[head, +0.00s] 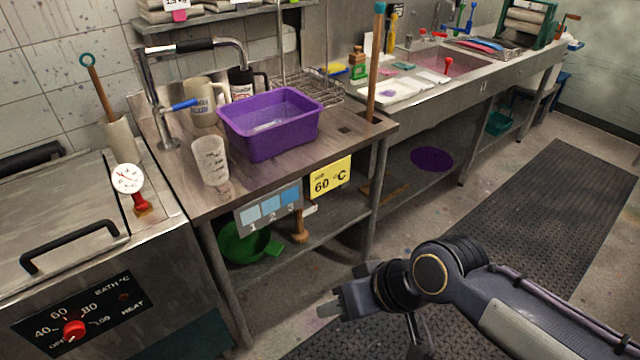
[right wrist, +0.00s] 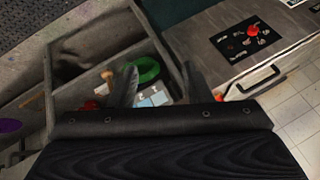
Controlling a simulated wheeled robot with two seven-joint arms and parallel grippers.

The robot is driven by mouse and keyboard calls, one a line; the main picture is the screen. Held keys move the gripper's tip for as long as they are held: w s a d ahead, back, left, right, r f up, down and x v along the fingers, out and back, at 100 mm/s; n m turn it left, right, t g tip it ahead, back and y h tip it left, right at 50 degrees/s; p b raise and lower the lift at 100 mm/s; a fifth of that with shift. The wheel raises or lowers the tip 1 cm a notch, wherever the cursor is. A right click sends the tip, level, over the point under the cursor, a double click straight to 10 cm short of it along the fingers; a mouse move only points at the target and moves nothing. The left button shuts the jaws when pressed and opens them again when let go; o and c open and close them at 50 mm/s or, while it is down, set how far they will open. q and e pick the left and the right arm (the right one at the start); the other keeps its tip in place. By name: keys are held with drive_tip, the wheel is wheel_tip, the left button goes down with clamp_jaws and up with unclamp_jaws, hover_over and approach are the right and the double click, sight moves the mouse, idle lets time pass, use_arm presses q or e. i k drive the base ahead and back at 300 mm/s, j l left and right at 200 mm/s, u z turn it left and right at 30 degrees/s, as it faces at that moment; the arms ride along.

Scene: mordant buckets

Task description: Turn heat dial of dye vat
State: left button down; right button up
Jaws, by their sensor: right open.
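The dye vat (head: 165,300) is a steel box at the left of the head view, with a black handle on its lid. Its front has a black panel (head: 110,305) marked BATH °C, with numbers around a red heat dial (head: 75,330). The dial's exact setting is too small to read. The dial (right wrist: 253,32) also shows at the upper right of the right wrist view. My right gripper (head: 335,303) is open and empty, well right of the vat and away from the dial. My left gripper is out of view.
A yellow card (head: 331,177) reads 60 °C on the front of the bench (head: 180,195). A purple tub (head: 270,125) and a clear beaker (head: 210,160) stand on this bench. A white gauge (head: 127,178) stands on the vat. Floor between vat and arm is open.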

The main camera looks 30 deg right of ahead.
sight(75, 330)
drive_tip(key=i+j+u, duration=0.25)
drive_tip(key=u, duration=0.15)
drive_tip(key=i+j+u, duration=0.15)
drive_tip(key=u, duration=0.25)
drive_tip(key=i, duration=0.1)
